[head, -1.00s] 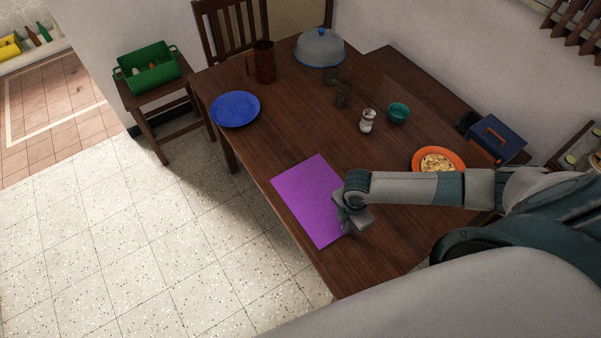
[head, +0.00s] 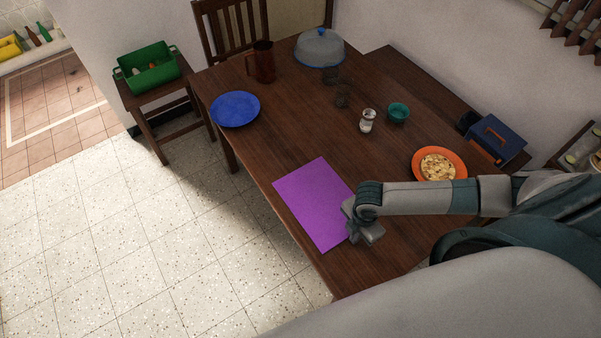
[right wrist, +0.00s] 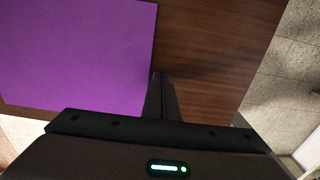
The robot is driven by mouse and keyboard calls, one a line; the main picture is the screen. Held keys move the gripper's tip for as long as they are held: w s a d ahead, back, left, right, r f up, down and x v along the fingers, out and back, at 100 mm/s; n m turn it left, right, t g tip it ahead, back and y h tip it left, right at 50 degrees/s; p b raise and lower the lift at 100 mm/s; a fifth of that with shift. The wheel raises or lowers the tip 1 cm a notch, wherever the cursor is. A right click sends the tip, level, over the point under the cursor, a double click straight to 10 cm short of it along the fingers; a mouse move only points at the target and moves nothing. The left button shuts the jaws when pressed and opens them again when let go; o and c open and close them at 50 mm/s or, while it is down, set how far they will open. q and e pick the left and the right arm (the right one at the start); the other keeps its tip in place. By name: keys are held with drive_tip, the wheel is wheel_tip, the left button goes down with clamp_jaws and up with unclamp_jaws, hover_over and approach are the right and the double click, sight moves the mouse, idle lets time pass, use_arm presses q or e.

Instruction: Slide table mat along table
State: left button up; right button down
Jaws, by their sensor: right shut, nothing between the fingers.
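The purple table mat (head: 313,204) lies flat on the wooden table (head: 385,245), close to its front left edge. My right gripper (head: 352,236) is low at the mat's right edge, with its fingers shut and nothing between them. In the right wrist view the closed fingertips (right wrist: 160,78) point down beside the edge of the mat (right wrist: 75,55). The gripper hides a little of the mat's right side in the head view. Whether the fingertips press on the mat or the table I cannot tell. My left gripper is not in view.
A blue plate (head: 235,109) lies beyond the mat. A salt shaker (head: 367,121), a teal cup (head: 398,113) and an orange plate (head: 428,174) with food stand to the right. A brown pitcher (head: 264,62) and a domed lid (head: 320,48) are at the back.

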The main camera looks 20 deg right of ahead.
idle(0.3)
drive_tip(key=shift+s+d+f, duration=0.1)
drive_tip(key=shift+s+d, duration=0.1)
drive_tip(key=shift+s, duration=1.05)
drive_tip(key=shift+s+d, duration=0.15)
drive_tip(key=shift+s, duration=1.05)
wheel_tip(320, 180, up, 7)
idle(0.4)
